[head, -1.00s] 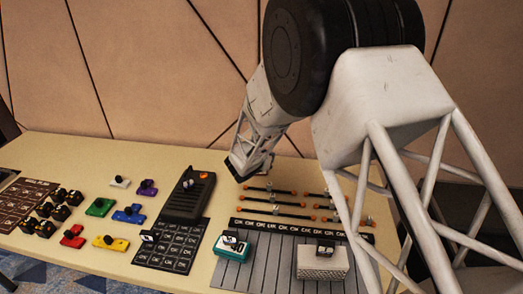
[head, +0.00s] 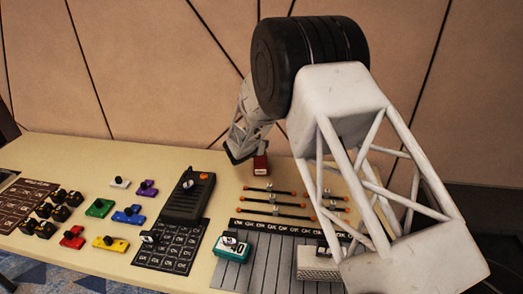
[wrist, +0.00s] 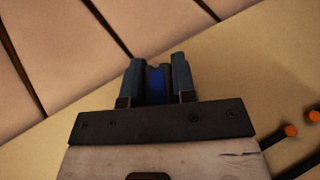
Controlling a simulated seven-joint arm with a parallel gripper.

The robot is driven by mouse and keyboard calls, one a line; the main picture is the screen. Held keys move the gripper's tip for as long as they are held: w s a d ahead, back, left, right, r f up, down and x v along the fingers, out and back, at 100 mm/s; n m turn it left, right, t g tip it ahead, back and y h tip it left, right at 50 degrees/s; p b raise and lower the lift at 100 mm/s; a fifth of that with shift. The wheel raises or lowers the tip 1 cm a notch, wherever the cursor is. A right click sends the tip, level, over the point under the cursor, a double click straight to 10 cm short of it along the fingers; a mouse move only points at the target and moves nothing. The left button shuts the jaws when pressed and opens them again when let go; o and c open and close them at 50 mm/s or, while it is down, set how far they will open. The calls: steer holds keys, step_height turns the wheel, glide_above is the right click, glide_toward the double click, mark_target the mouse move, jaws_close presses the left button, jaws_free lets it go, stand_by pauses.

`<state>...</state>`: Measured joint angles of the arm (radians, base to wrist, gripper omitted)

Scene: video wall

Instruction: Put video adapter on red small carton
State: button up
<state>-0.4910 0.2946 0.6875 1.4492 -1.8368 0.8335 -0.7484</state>
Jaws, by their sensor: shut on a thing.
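My gripper (wrist: 156,80) is shut on a small blue thing (wrist: 155,86), which I take for the video adapter; only part of it shows between the fingers in the wrist view. In the head view, the dark end of my arm hangs over the back of the table, and the fingers and held thing are hidden. A small red carton (head: 260,165) with a pale patch on its front stands on the table just right of and below that dark end. The carton does not show in the wrist view.
Orange-tipped dark rods (head: 270,198) lie in front of the carton. A black handset-like device (head: 186,198) is to the left. Coloured knobbed pieces, including a green one (head: 100,207), lie farther left. A teal box (head: 232,248) and a grey box (head: 315,264) stand in front.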

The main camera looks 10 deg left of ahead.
stand_by(0.3)
steer(key=shift+w+a+f, duration=0.15)
steer(key=shift+w+f, duration=0.1)
steer(key=shift+w, duration=0.2)
steer(key=shift+f, duration=1.55)
steer(key=shift+f, duration=0.15)
steer(key=o, duration=0.9)
steer(key=shift+s+r, duration=0.1)
steer(key=shift+r, duration=0.1)
steer(key=v, duration=1.2)
